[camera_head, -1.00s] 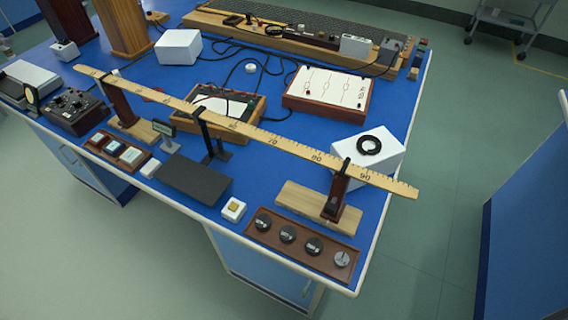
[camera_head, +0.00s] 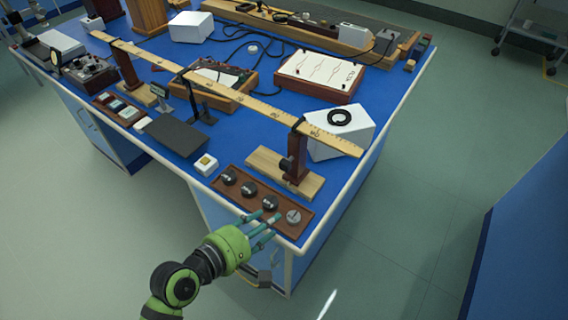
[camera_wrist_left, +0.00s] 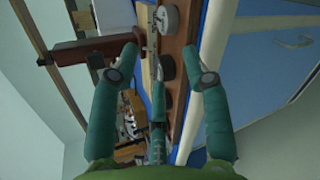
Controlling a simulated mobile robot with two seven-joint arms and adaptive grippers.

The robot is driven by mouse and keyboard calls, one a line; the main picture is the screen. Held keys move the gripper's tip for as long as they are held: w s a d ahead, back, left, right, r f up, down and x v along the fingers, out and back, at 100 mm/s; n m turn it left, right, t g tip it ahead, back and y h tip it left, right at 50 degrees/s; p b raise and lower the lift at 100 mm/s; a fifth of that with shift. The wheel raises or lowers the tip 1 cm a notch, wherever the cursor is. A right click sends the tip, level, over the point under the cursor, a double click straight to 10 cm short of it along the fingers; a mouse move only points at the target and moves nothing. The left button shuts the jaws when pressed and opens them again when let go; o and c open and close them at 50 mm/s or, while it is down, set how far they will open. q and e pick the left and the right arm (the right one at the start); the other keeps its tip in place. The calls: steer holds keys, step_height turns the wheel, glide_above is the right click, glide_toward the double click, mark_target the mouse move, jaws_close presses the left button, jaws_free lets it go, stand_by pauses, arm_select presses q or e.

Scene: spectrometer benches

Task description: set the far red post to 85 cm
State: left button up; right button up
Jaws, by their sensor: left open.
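A long wooden metre rule (camera_head: 240,98) runs slantwise above the blue bench. One dark red post (camera_head: 297,160) on a pale wooden base (camera_head: 262,158) carries its right-hand end, just left of what looks like the 90 mark; the exact reading is too small to tell. Another red post (camera_head: 126,70) on a wooden base carries the rule toward its left end. My left gripper (camera_head: 268,222) is open and empty at the front edge of the tray of round weights, apart from the posts. In the left wrist view its fingers (camera_wrist_left: 158,55) are spread, with a red post (camera_wrist_left: 92,50) to their left.
The brown tray (camera_head: 258,216) holds several dark and grey round weights. A white block (camera_head: 343,138) with a black ring (camera_head: 340,117) stands behind the right post. Open floor lies right of the bench.

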mark_target(283, 167)
arm_select(q)
steer(key=w+r+n+t, duration=0.1)
steer(key=n, duration=0.3)
steer(key=w+r+n+t+h, duration=0.1)
steer(key=w+r+n, duration=0.1)
steer(key=n, duration=0.1)
steer(key=w+d+r+n+t, duration=0.1)
steer(key=w+r+n+t, duration=0.1)
steer(key=n, duration=0.2)
steer(key=shift+w+r+n, duration=0.15)
steer(key=shift+r+n, duration=0.1)
steer(key=shift+n, duration=0.05)
steer(key=shift+w+a+r+n+t, duration=0.2)
steer(key=shift+w+n+t, duration=0.1)
steer(key=shift+n, duration=0.3)
steer(key=shift+w+d+r, duration=0.1)
steer(key=shift+w+d, duration=0.05)
steer(key=shift+w, duration=0.1)
steer(key=x, duration=0.6)
steer(key=shift+w+d+p, duration=0.15)
steer(key=shift+d+p, duration=0.1)
steer(key=shift+p, duration=0.1)
jaws_close()
